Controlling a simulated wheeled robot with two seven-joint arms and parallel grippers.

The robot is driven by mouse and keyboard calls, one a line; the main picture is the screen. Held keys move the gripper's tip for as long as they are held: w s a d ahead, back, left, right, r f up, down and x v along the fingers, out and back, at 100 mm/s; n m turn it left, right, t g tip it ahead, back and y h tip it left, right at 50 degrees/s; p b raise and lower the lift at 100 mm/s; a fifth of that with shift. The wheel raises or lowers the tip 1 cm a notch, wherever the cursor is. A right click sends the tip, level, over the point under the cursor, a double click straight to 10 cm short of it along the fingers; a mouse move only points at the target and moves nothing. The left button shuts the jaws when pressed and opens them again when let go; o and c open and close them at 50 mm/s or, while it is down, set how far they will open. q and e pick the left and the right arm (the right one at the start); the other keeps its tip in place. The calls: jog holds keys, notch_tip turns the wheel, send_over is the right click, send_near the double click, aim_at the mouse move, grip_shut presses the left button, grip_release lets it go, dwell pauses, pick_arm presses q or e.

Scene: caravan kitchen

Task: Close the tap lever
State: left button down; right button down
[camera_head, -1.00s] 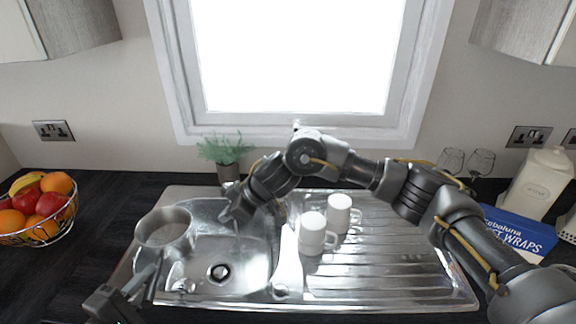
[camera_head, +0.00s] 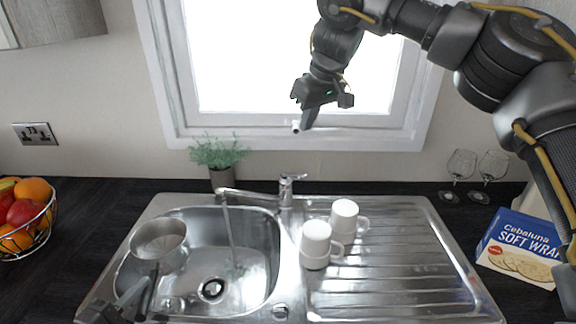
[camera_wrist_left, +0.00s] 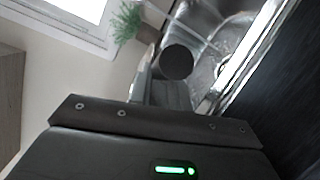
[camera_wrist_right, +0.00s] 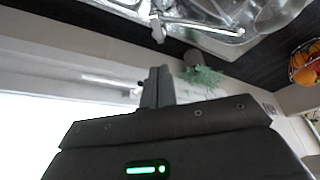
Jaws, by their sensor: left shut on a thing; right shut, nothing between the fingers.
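The chrome tap (camera_head: 285,194) stands behind the sink, with its lever (camera_head: 291,178) on top, the lever's tip pointing right. Its spout (camera_head: 250,196) reaches left over the basin, and a thin stream of water (camera_head: 229,232) falls from its end. The tap also shows at the top of the right wrist view (camera_wrist_right: 158,28). My right gripper (camera_head: 303,124) is shut and empty, raised in front of the window, above and apart from the lever. My left gripper (camera_head: 143,300) is shut on the handle of a metal saucepan (camera_head: 160,246) over the basin's left side.
Two white mugs (camera_head: 316,245) stand on the drainer right of the basin. A potted plant (camera_head: 219,160) stands behind the sink. A fruit basket (camera_head: 24,226) is at far left.

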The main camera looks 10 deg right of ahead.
pick_arm(q)
jog(key=shift+r, duration=0.1)
jog(key=shift+w+r+p, duration=0.1)
jog(key=shift+r+p, duration=0.6)
jog(key=shift+p, duration=0.05)
pick_arm(e)
send_over(297, 174)
notch_tip(297, 174, down, 9)
jog(key=shift+s+r, duration=0.15)
jog(key=shift+r, duration=0.05)
pick_arm(q)
jog(key=shift+r+p, duration=0.35)
jog(key=shift+r, duration=0.05)
pick_arm(e)
jog(key=f, duration=0.3)
jog(key=shift+s+d, duration=0.2)
jog(key=shift+s, duration=0.2)
pick_arm(q)
jog(key=shift+r, duration=0.1)
pick_arm(e)
jog(key=shift+s+d+f, duration=0.15)
jog(key=shift+s+f, duration=0.05)
jog(key=shift+f, duration=0.5)
